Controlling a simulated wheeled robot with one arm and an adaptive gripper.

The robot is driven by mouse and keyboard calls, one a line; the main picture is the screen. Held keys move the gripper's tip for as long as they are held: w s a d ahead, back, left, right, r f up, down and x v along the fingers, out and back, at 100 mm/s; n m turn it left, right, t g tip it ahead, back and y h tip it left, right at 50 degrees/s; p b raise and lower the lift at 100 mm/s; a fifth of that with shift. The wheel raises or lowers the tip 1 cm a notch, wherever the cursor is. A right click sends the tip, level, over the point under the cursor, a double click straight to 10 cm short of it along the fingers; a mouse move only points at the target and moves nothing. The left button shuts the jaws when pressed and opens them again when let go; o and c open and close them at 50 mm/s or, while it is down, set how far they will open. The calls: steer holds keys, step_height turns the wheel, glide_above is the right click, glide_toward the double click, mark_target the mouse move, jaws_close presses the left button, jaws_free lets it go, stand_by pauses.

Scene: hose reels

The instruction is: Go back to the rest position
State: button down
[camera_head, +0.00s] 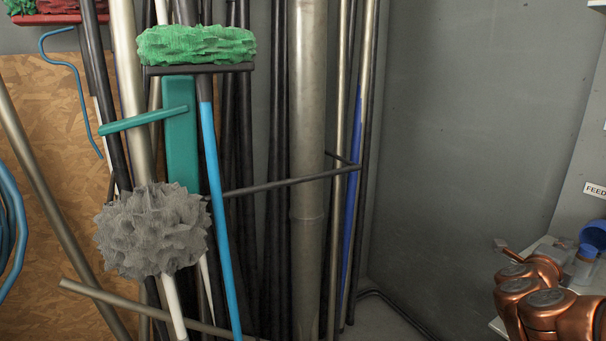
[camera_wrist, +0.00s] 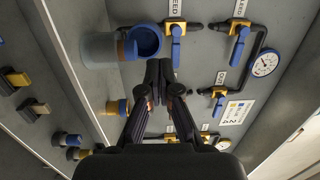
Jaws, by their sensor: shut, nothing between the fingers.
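My gripper (camera_wrist: 158,68) shows in the middle of the wrist view. Its dark fingers are together and hold nothing. It points toward a grey panel (camera_wrist: 200,85) with pipes and valves. A blue-rimmed cup-like fitting (camera_wrist: 145,40) lies just beyond and left of the fingertips in the picture; I cannot tell whether they touch. In the head view, my copper-coloured arm links are at the lower right edge, and the gripper is not clearly seen there.
Blue-handled valves (camera_wrist: 238,32) and a round gauge (camera_wrist: 264,63) sit on the panel. In the head view, a green brush (camera_head: 196,45), a grey mop (camera_head: 152,230) and several poles stand at the left. A bare grey wall (camera_head: 470,120) fills the middle right.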

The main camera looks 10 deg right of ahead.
steer(key=w+a+r+n+t+y+p, duration=0.45)
steer(key=w+a+n+t, duration=0.2)
steer(key=w+a, duration=0.35)
steer(key=a+r+n+g+y+p, duration=0.25)
steer(key=a+n+y+p, duration=0.9)
steer(key=a, duration=1.65)
steer(key=s+a+n+g+y+p, duration=0.35)
steer(key=s+a+n+g, duration=0.4)
steer(key=s, duration=0.75)
steer(key=s+r+n+g+h+p, duration=0.1)
steer(key=s+r+n+g+p, duration=0.1)
steer(key=s, duration=0.7)
steer(key=s+r+n+g+h+p, duration=0.1)
steer(key=s+r+n+g+p, duration=0.2)
steer(key=s, duration=0.7)
steer(key=shift+s+d+r+g+h+p, duration=0.2)
steer(key=shift+s+g+h+p, duration=0.15)
steer(key=shift+p, duration=0.35)
